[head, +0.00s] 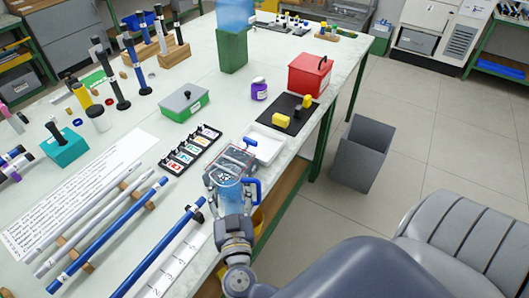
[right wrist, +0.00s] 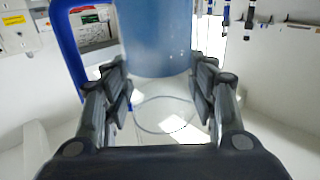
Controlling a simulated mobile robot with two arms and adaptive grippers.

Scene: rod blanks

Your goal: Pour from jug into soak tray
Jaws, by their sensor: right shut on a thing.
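The jug (head: 229,196) is clear and bluish with a blue handle (head: 254,190). It is at the front edge of the bench in the head view. My right gripper (head: 229,183) is shut on it. In the right wrist view the jug (right wrist: 155,40) stands between the gripper's two fingers (right wrist: 160,85), with the handle at the left. How far it tilts I cannot tell. My left gripper is out of view.
A black card rack (head: 190,150) lies left of the tray. A black mat (head: 291,125) with yellow pieces and a red box (head: 310,74) stand behind it. Blue and white rods (head: 105,233) lie at the left front. A grey bin (head: 363,155) stands on the floor.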

